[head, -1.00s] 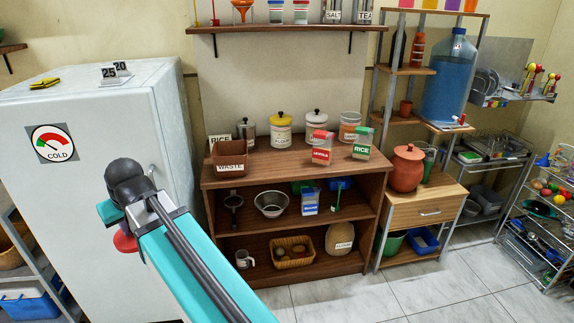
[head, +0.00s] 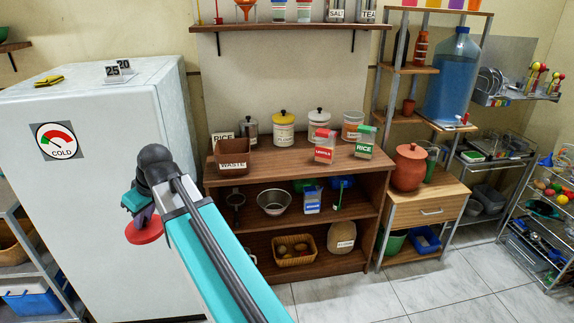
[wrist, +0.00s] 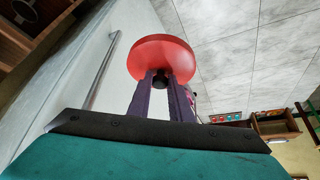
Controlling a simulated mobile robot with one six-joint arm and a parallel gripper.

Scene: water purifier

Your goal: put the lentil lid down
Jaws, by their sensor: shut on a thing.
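The lid (head: 145,231) is a round red disc. My gripper (head: 143,211) is shut on it and holds it in the air in front of the fridge. In the wrist view, the red lid (wrist: 163,57) is beyond the two dark fingers (wrist: 161,84), which are closed around its small black knob. A clear jar with orange contents (head: 352,126) stands at the back right of the brown shelf top; its label is too small to read. A box with a red label and red lid (head: 324,147) stands nearer the front edge.
The brown shelf top (head: 283,160) has bare room at its front middle. Behind it stand a yellow-lidded canister (head: 284,127) and a white canister (head: 319,123). A WASTE bin (head: 231,157) is at its left. The white fridge (head: 110,130) stands left, close behind my arm.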

